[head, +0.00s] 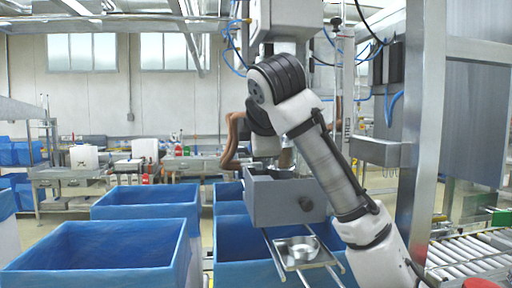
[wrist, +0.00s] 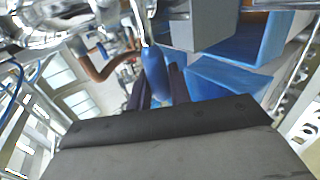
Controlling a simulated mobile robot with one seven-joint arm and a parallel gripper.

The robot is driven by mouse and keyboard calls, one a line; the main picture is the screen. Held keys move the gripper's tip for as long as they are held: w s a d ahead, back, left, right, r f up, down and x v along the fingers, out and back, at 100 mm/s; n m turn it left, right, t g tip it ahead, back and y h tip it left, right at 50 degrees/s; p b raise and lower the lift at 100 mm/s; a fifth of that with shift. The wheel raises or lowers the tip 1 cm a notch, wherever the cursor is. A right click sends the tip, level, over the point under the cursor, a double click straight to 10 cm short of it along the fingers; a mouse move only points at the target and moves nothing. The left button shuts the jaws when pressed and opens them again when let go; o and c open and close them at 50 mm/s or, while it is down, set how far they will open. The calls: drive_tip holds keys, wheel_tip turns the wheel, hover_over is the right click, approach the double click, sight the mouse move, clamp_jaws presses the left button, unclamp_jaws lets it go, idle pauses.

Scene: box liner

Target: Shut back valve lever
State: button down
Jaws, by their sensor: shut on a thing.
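A blue valve lever (wrist: 153,73) stands out between the two dark fingers of my gripper (wrist: 159,82) in the wrist view. The fingers are shut on it, one on each side. The lever's far end runs toward shiny metal piping at the top of the view. In the head view my white and grey arm reaches up and over to the grey box, and hides the gripper and the lever. Whether the valve stands open or closed cannot be told.
A grey box (head: 286,201) sits in front, with a metal tray and bowl (head: 300,250) below it. Blue bins (head: 100,255) stand at the left and below. A brown bent pipe (head: 232,145) rises behind. A metal post (head: 421,130) and roller conveyor (head: 470,258) are at the right.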

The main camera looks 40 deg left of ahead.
drive_tip(key=shift+f, duration=0.1)
drive_tip(key=c, duration=1.3)
unclamp_jaws()
drive_tip(key=shift+s, duration=0.1)
drive_tip(key=b+v, duration=0.3)
drive_tip(key=v, duration=1)
drive_tip(key=shift+s+d+r, duration=0.2)
drive_tip(key=shift+s+r, duration=0.05)
drive_tip(key=shift+f, duration=0.15)
